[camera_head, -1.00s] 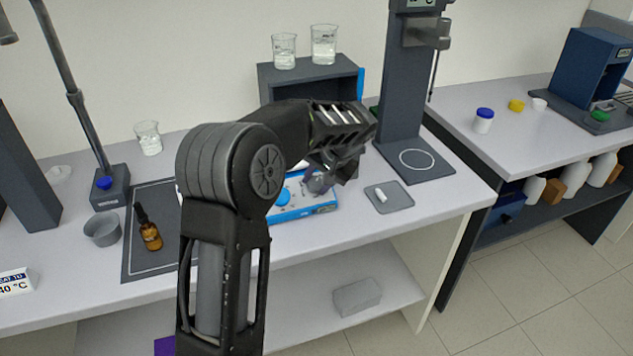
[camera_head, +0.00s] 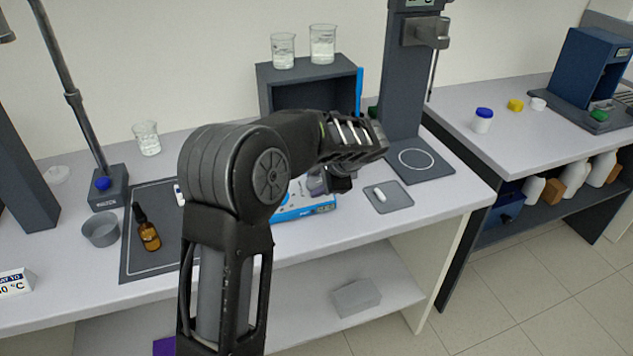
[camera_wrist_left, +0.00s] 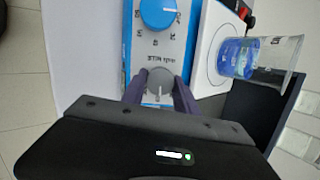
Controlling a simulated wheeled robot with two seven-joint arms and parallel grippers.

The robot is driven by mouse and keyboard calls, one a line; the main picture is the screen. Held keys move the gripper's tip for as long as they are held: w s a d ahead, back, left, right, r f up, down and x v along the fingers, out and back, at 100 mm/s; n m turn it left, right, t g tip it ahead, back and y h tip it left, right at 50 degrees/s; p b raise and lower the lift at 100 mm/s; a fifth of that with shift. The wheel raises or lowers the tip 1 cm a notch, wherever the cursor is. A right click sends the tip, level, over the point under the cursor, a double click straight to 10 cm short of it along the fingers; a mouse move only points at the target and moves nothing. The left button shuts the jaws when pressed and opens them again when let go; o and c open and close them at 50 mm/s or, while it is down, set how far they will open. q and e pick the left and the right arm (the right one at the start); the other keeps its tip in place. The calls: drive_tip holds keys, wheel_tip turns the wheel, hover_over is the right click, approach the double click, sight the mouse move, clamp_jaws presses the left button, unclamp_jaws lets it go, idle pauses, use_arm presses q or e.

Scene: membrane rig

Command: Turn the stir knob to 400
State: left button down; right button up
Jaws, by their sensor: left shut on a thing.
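A stirrer with a blue front panel (camera_head: 308,208) stands on the bench, partly hidden behind my left arm. In the left wrist view its panel (camera_wrist_left: 181,58) carries a large blue knob (camera_wrist_left: 158,11) with a ring of marks, and a smaller grey knob (camera_wrist_left: 160,86). A small label, upside down and hard to read, lies between the two knobs. My left gripper (camera_wrist_left: 160,92) has its fingers on either side of the grey knob and is shut on it. In the head view my left gripper (camera_head: 333,183) is at the panel. My right gripper is out of view.
A beaker of blue liquid (camera_wrist_left: 238,57) stands on the stirrer's white top. A grey open box (camera_head: 310,72) behind it bears two beakers. A small tray (camera_head: 400,195) lies to the right; a brown dropper bottle (camera_head: 149,236) and grey bowl (camera_head: 101,230) stand left.

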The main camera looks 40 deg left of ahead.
use_arm(q)
drive_tip(key=shift+m, duration=0.4)
drive_tip(key=c, duration=0.9)
unclamp_jaws()
drive_tip(key=shift+c, duration=0.2)
drive_tip(key=b+v, duration=0.1)
drive_tip(key=v, duration=0.6)
drive_tip(key=shift+d+r, duration=0.25)
drive_tip(key=shift+d, duration=0.05)
drive_tip(key=shift+s, duration=0.1)
